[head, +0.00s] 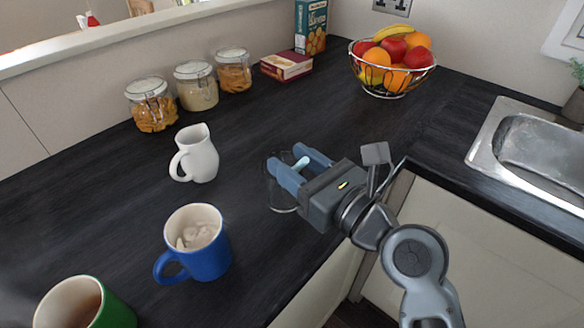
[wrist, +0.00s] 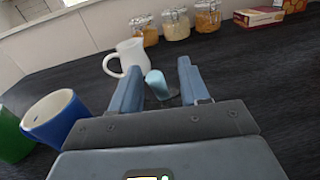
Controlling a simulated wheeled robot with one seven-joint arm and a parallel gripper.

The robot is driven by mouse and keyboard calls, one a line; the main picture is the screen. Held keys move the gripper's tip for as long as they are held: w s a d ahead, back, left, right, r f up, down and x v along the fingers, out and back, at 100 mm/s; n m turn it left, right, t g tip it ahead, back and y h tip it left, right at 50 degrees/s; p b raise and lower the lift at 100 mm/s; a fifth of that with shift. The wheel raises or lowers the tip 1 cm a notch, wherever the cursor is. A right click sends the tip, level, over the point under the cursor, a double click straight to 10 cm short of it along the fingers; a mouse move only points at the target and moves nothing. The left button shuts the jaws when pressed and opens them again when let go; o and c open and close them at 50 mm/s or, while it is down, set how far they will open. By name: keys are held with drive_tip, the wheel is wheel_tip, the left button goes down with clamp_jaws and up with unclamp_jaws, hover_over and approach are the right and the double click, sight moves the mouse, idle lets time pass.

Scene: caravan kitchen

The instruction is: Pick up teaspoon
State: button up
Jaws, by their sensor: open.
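The teaspoon (head: 301,162) shows as a pale blue-green handle end standing up from a clear glass (head: 283,208). The rest of the spoon is hidden by my gripper or hard to make out. My gripper (head: 289,158) is open, with its two blue fingers over the glass and on either side of the handle. In the wrist view the teaspoon handle (wrist: 157,85) stands between the fingers of my gripper (wrist: 162,68), with a gap on each side, wider on the right. I see no clear contact.
A blue mug (head: 212,255) holding whitish lumps and a green mug (head: 118,312) with brown liquid stand at the front left. A white jug (head: 200,160) stands left of the glass. Several jars (head: 197,90) and a fruit basket (head: 392,82) are behind. The dark counter's (head: 310,110) middle is clear.

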drive_tip(key=shift+w+a, duration=0.4)
drive_tip(key=shift+a, duration=0.1)
drive_tip(key=shift+c, duration=0.3)
clamp_jaws()
